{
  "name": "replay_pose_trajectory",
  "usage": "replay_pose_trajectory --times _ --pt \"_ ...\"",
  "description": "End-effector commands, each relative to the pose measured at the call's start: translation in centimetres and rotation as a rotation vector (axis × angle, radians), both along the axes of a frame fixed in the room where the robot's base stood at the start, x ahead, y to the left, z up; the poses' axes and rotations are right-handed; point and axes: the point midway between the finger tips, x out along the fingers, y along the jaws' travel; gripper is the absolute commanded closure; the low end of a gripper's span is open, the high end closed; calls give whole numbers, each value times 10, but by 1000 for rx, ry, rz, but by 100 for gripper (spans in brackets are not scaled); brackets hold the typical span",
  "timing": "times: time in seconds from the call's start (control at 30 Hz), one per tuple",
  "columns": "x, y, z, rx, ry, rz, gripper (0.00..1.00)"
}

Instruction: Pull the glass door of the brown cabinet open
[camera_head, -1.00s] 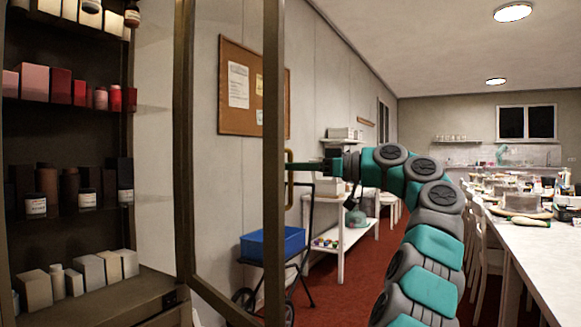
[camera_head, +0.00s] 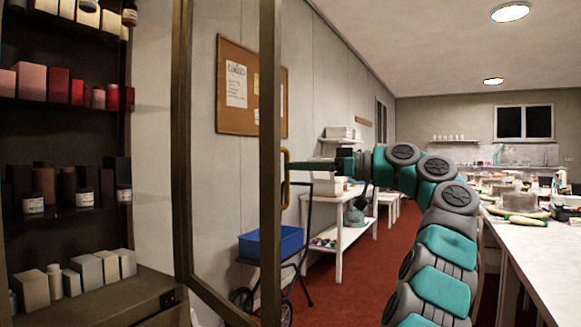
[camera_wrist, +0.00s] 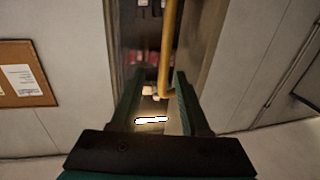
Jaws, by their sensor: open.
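The brown cabinet (camera_head: 127,68) stands at the left in the head view. Its glass door, with a brown frame (camera_head: 270,120), stands swung open, its free edge toward the right. A yellow bar handle (camera_head: 285,178) is on the door's free edge. My gripper (camera_head: 297,164) is open at the handle, reaching in from the right. In the wrist view the handle (camera_wrist: 168,45) runs down between the tips of my two open fingers (camera_wrist: 158,85), nearer the right one. I cannot tell whether a finger touches it.
Shelves inside the cabinet hold boxes and bottles (camera_head: 85,200). A trolley with a blue bin (camera_head: 290,241) and a white shelf rack (camera_head: 345,240) stand behind the door. A long white table (camera_head: 540,265) is at the right. Red floor (camera_head: 385,265) lies open between.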

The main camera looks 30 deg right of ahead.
Motion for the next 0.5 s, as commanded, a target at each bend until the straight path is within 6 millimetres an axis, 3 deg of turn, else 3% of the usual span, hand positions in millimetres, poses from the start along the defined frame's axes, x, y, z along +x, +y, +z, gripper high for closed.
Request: replay_pose_trajectory --times 0.2,0.5 --pt "-21 -19 -1 -1 2 -3 54" --pt "-35 -30 0 -1 0 0 54"
